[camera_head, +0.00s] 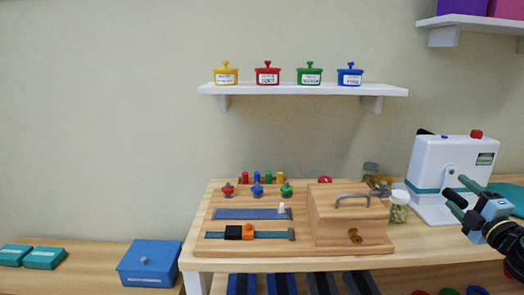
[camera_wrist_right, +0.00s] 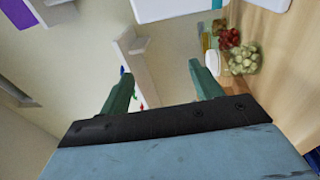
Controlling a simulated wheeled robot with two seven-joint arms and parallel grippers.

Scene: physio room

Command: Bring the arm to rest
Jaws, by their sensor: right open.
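My right gripper (camera_head: 456,187) is at the right side of the head view, raised above the table's right part, in front of the white machine. Its two dark green fingers point up and to the left. In the right wrist view the gripper (camera_wrist_right: 160,68) has its fingers wide apart with nothing between them. My right arm comes in from the right edge. My left arm and gripper are not in view.
The white machine (camera_head: 437,160) stands close behind my right gripper. A jar with green contents (camera_head: 398,207) is left of it. A wooden box (camera_head: 345,226) and a board (camera_head: 225,230) with knobs and sliders sit further left. A shelf (camera_head: 300,90) holds several coloured pots.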

